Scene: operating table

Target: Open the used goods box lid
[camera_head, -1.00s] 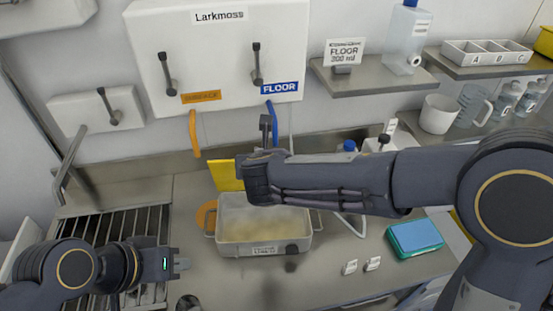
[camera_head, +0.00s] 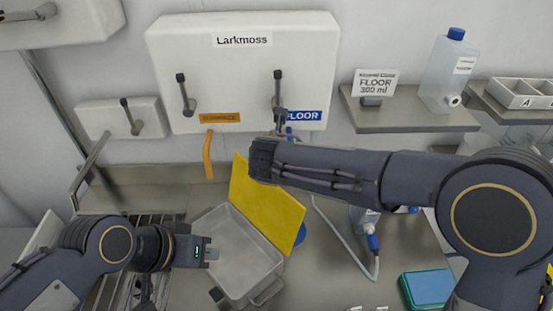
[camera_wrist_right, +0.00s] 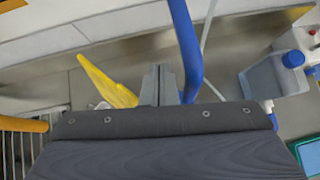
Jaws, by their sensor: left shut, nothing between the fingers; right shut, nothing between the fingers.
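No label reading "used goods" is legible, so I cannot tell which thing is that box. A grey open tub (camera_head: 232,255) stands turned at an angle on the counter. A yellow panel (camera_head: 266,207) rises tilted along its back right side; whether it is joined to the tub is unclear. My left gripper (camera_head: 211,255) is shut and empty, over the tub's left side in the picture. My right gripper (camera_head: 280,122) is shut and empty, in front of the white dispenser near its "FLOOR" label. In the right wrist view its fingers (camera_wrist_right: 163,84) are beside a blue spout (camera_wrist_right: 187,45).
The white "Larkmoss" dispenser (camera_head: 243,75) with two levers hangs on the wall. A shelf (camera_head: 410,115) holds a blue-capped bottle (camera_head: 445,75). A teal-edged box (camera_head: 428,289) lies at right. A slatted rack (camera_head: 125,289) is at left. Counter between tub and teal-edged box is partly free.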

